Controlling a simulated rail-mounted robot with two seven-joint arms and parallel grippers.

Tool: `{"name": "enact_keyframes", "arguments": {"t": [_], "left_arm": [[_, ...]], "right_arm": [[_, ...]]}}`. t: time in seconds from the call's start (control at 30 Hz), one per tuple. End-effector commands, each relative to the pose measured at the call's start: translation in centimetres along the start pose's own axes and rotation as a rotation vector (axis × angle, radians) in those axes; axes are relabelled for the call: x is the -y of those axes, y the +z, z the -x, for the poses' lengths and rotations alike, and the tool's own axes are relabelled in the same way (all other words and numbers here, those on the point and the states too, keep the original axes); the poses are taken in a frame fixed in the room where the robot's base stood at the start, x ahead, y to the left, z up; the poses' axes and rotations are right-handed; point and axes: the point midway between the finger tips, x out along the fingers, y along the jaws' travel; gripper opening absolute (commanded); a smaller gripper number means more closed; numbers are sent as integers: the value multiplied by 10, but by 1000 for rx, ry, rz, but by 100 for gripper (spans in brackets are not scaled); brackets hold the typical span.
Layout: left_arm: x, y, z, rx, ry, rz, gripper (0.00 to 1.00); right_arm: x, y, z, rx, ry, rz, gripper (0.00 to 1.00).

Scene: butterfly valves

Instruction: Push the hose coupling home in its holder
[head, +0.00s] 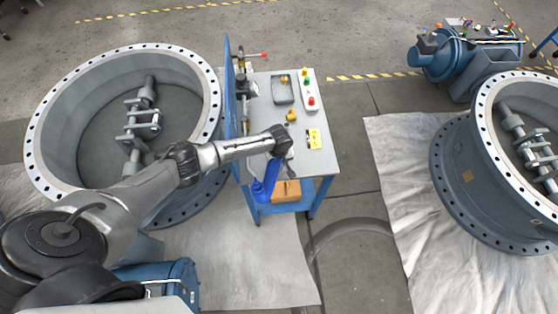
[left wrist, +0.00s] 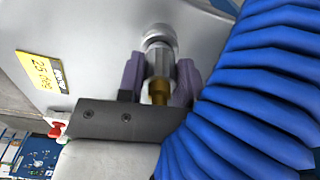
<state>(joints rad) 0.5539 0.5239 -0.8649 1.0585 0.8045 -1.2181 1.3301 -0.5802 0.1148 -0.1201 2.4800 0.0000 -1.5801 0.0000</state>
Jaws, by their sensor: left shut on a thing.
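In the left wrist view my left gripper (left wrist: 160,72) has its two purple-grey fingers shut around the hose coupling (left wrist: 158,64), a silver fitting with a brass part at its near end. The far end of the coupling meets a round silver piece (left wrist: 159,36), perhaps the holder; I cannot tell how deep it sits. A thick ribbed blue hose (left wrist: 255,85) fills the right side, close to the gripper. In the head view my left gripper is near the bench's front part, with the blue hose (head: 267,180) below it; coupling and holder cannot be made out there. My right gripper is not in view.
The workbench (head: 268,115) carries a yellow label (head: 314,139), a grey tray (head: 283,89) and a white button panel (head: 308,90). A blue upright panel (head: 229,100) lines its left edge. Large valve rings stand left (head: 45,130) and right (head: 455,165).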

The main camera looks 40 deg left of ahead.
Motion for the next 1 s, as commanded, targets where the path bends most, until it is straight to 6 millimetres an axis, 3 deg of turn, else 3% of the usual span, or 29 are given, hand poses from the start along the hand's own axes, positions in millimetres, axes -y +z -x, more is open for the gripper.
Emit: {"name": "enact_keyframes", "arguments": {"t": [1.0], "left_arm": [[0,0,-8,-1,0,0,12]], "right_arm": [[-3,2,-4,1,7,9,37]]}}
